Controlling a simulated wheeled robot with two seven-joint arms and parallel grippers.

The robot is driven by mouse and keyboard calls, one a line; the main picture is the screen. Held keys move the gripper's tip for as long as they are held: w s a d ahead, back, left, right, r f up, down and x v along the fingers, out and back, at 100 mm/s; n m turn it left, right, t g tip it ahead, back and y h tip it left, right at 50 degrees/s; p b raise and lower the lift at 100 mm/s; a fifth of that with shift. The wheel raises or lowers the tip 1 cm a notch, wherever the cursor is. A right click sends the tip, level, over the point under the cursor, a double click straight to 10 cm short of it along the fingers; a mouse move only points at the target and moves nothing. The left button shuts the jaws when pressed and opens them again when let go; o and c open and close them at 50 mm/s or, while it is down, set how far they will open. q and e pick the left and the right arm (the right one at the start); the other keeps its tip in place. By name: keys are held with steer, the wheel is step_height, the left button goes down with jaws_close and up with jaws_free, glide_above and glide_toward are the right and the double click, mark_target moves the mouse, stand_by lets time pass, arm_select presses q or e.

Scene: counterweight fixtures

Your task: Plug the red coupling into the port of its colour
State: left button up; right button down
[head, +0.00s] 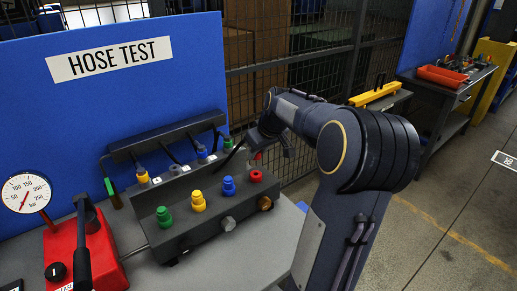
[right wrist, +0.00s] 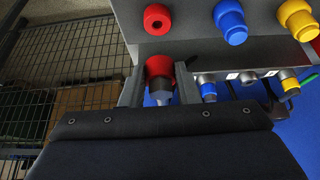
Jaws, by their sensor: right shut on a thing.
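My right gripper (right wrist: 159,82) is shut on the red coupling (right wrist: 159,67), which shows between its two fingers in the right wrist view. In the head view, this gripper (head: 258,146) is behind the right end of the grey port block (head: 182,223), with a little red of the coupling showing. The red port (head: 256,176) is at the right end of the block's top row. In the right wrist view, the red port (right wrist: 157,19) is above the coupling in the picture, with a gap between them. My left gripper is not in view.
Blue (head: 229,186), yellow (head: 198,201) and green (head: 164,217) ports share the row. Behind the block, a dark rack (head: 167,137) holds other couplings, including a blue one (right wrist: 208,89). A red pump (head: 95,255) and gauge (head: 26,193) stand left. A blue board (head: 190,70) rises behind.

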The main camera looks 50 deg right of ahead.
mark_target(259, 158)
steer(key=shift+f, duration=0.3)
steer(key=shift+f, duration=0.1)
steer(key=shift+f+b, duration=1.3)
steer(key=shift+f, duration=0.05)
steer(key=shift+f, duration=0.1)
steer(key=shift+f+b, duration=0.7)
steer(key=shift+b, duration=0.05)
steer(key=shift+f, duration=0.1)
steer(key=shift+f+b, duration=0.55)
steer(key=shift+f, duration=0.2)
stand_by(0.6)
